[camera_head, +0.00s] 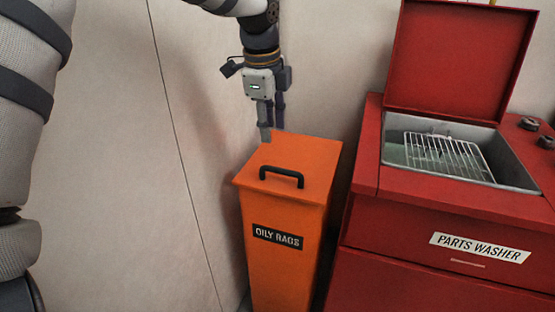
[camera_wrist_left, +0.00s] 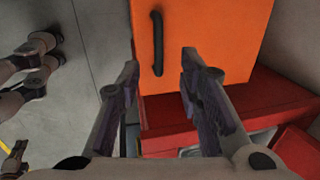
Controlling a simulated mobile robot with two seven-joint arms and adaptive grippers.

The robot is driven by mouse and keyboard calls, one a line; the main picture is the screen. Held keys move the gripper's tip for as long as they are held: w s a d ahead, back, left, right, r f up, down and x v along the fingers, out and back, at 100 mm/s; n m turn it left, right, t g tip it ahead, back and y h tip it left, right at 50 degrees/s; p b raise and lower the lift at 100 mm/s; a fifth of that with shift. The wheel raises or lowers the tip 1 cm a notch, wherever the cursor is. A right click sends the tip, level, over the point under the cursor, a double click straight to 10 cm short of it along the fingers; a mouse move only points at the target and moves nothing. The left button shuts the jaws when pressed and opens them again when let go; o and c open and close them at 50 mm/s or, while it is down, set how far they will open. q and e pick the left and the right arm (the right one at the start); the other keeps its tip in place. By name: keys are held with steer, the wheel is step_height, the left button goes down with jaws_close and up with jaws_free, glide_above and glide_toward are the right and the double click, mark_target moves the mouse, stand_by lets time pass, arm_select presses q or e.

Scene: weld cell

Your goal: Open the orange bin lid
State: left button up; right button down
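The orange bin (camera_head: 276,240) has an "OILY RAGS" label, and its lid (camera_head: 318,153) lies flat and closed. A black bar handle (camera_head: 282,174) is near the lid's front edge. My left gripper (camera_head: 271,122) points down above the back part of the lid, behind the handle in the head view. In the left wrist view its fingers (camera_wrist_left: 160,62) are spread and empty. The handle (camera_wrist_left: 157,45) shows beyond and between them, apparently not touched. The lid (camera_wrist_left: 205,35) fills the top middle there. What seems to be my right gripper (camera_wrist_left: 15,158) is small at the lower left edge.
A red parts washer (camera_head: 440,225) stands close at the bin's right, with its own red lid (camera_head: 458,60) raised and a wire rack (camera_head: 435,155) in its basin. A pale wall (camera_head: 200,60) is close behind the bin.

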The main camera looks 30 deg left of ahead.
mark_target(275, 168)
arm_select(q)
steer(key=x, duration=1.1)
steer(key=shift+s+d+f+b, duration=0.1)
steer(key=shift+d+f+b, duration=0.05)
steer(key=shift+f+b, duration=0.25)
steer(key=shift+c, duration=0.3)
jaws_close()
